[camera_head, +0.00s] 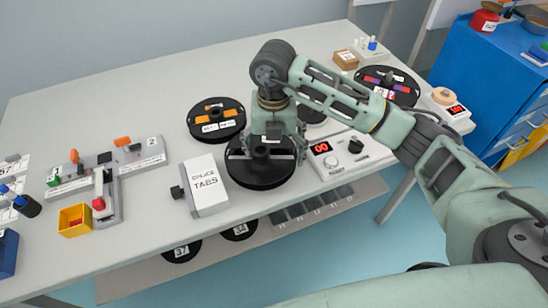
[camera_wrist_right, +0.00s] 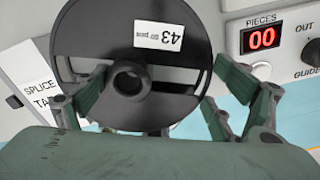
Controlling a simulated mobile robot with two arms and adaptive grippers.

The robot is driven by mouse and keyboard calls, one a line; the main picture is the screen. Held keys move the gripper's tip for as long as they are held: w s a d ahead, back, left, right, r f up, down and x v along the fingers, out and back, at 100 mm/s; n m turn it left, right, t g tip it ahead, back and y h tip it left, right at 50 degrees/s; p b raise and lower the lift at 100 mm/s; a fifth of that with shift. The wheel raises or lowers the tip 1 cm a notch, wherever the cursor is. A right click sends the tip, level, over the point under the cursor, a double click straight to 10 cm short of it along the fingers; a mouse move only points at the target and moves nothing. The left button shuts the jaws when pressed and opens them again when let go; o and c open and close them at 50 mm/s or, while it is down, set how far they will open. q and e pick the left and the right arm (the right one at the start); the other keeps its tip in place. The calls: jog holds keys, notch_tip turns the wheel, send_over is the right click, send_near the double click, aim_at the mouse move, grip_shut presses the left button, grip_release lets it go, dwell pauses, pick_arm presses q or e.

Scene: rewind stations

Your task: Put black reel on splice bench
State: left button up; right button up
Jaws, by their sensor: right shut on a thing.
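A black reel (camera_head: 262,176) with a raised centre hub is under my right gripper (camera_head: 272,146) in the head view. The wrist view shows the black reel (camera_wrist_right: 187,75) with a white label reading 43 and its round hub. My right gripper (camera_wrist_right: 163,92) is shut on this reel, with its fingers on either side of the hub. The reel is over the front part of a long grey bench (camera_head: 90,95); I cannot tell whether it touches the top. My left gripper is not in view.
A white splice tabs box (camera_head: 207,186) stands just left of the reel, and a counter box (camera_head: 350,158) reading 00 is just right. Another black reel (camera_head: 204,129) lies behind. A splicing fixture (camera_head: 112,170) is further left. The bench's back left is clear.

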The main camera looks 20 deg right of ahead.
aim_at(274, 160)
notch_tip(274, 160, down, 3)
jog(key=shift+s+f+p, duration=0.1)
jog(key=shift+f+p, duration=0.1)
jog(key=shift+p, duration=0.1)
jog(key=shift+f, duration=0.25)
jog(key=o, duration=1.3)
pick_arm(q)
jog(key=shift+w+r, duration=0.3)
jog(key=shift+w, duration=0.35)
pick_arm(e)
jog(key=shift+o, duration=0.2)
jog(key=shift+r, duration=0.4)
pick_arm(q)
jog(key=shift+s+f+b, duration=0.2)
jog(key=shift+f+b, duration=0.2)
jog(key=shift+b, duration=0.1)
pick_arm(e)
notch_tip(274, 160, up, 12)
jog(key=shift+f, duration=0.25)
